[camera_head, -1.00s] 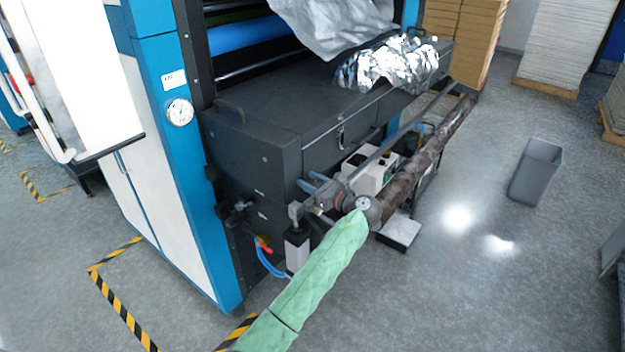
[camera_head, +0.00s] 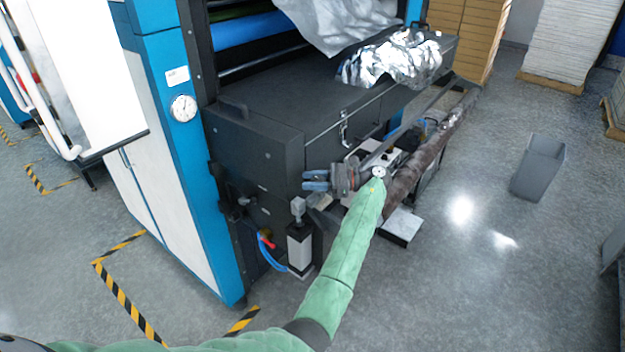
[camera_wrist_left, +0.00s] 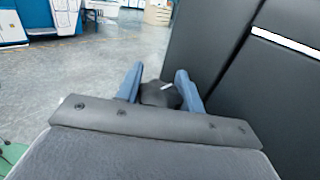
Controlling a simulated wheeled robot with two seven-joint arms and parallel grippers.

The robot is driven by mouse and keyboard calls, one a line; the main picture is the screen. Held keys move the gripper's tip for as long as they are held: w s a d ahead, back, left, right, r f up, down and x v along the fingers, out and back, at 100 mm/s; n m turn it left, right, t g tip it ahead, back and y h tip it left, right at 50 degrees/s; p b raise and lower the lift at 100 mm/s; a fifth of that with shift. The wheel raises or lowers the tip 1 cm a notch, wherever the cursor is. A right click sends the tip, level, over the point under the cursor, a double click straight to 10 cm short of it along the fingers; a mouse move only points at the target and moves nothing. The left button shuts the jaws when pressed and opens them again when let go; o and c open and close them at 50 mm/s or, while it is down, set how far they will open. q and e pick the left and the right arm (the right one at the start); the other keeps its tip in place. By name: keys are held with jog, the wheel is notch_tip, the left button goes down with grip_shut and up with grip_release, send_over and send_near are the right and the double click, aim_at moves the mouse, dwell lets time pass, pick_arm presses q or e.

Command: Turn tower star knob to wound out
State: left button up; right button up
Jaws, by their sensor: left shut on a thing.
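The star knob (camera_wrist_left: 160,94) shows in the left wrist view as a small black piece with a white mark, between the two blue fingers of my left gripper (camera_wrist_left: 158,82). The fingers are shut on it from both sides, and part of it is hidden. In the head view my left gripper (camera_head: 312,180) is beside the front end of the dark machine cabinet, blue fingers pointing left. I cannot make out the knob there. My right gripper is not in view.
The dark cabinet (camera_head: 255,150) stands close to the gripper. A white and black cylinder block (camera_head: 299,247) with a blue hose is below it. A long brown mottled bar (camera_head: 430,150) lies to the right. A grey bin (camera_head: 538,165) stands on open floor.

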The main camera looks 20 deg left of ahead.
pick_arm(q)
jog(key=shift+n+g, duration=0.3)
jog(key=shift+g, duration=0.1)
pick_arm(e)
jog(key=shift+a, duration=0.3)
pick_arm(q)
jog(key=o, duration=1)
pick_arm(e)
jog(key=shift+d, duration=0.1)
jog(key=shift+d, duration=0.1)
